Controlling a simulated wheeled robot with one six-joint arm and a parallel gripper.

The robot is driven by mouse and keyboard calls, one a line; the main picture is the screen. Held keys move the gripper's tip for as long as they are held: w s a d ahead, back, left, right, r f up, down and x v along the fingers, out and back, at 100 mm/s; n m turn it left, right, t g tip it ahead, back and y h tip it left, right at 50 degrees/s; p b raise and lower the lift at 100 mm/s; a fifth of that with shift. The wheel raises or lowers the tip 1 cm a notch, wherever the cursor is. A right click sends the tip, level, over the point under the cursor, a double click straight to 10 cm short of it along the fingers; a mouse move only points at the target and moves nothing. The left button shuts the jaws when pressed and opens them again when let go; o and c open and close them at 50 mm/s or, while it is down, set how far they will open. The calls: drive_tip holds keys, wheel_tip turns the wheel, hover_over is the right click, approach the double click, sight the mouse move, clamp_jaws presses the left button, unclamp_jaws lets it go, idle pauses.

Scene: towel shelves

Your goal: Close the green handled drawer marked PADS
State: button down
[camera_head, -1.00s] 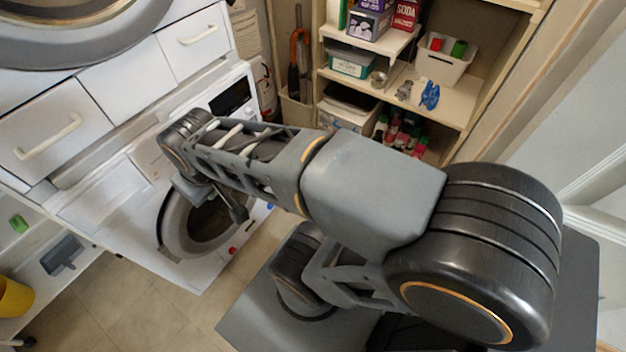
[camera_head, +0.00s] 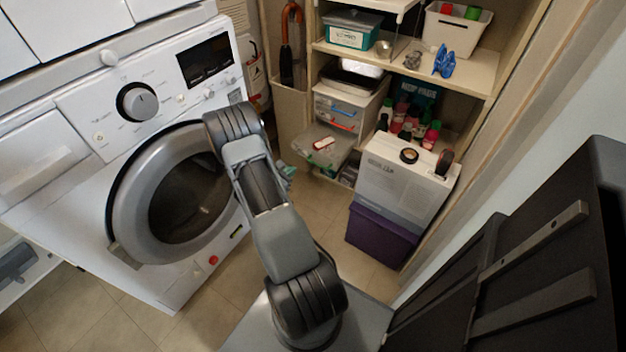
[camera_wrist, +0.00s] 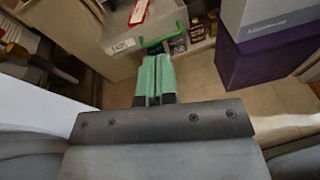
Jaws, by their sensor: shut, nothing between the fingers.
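The drawer with the green handle stands pulled out of a small drawer unit (camera_head: 345,105) at the foot of the shelves. Its clear open tray (camera_head: 312,137) shows in the head view, with a red and white packet inside. In the wrist view the drawer front (camera_wrist: 117,33) has a white label, too small to read, and a green handle (camera_wrist: 158,40). My gripper (camera_wrist: 155,62) is shut and empty, its green fingers pointing at that front just below the handle. I cannot tell whether they touch. In the head view my gripper (camera_head: 287,171) is partly hidden by my arm.
A white washing machine (camera_head: 75,150) stands close on the left. A white box (camera_head: 400,178) on a purple bin (camera_head: 382,236) stands right of the drawer. Bottles (camera_head: 408,125) stand on the low shelf. Tiled floor (camera_head: 335,215) is free between.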

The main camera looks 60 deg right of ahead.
wheel_tip(320, 180, down, 9)
drive_tip(key=d+n+t+b, duration=0.2)
drive_tip(key=n, duration=0.1)
drive_tip(key=b+x, duration=0.3)
drive_tip(key=x, duration=1)
drive_tip(key=shift+d+r+b, duration=0.15)
drive_tip(key=shift+r+b, duration=0.05)
drive_tip(key=shift+b, duration=0.2)
drive_tip(key=shift+s, duration=0.1)
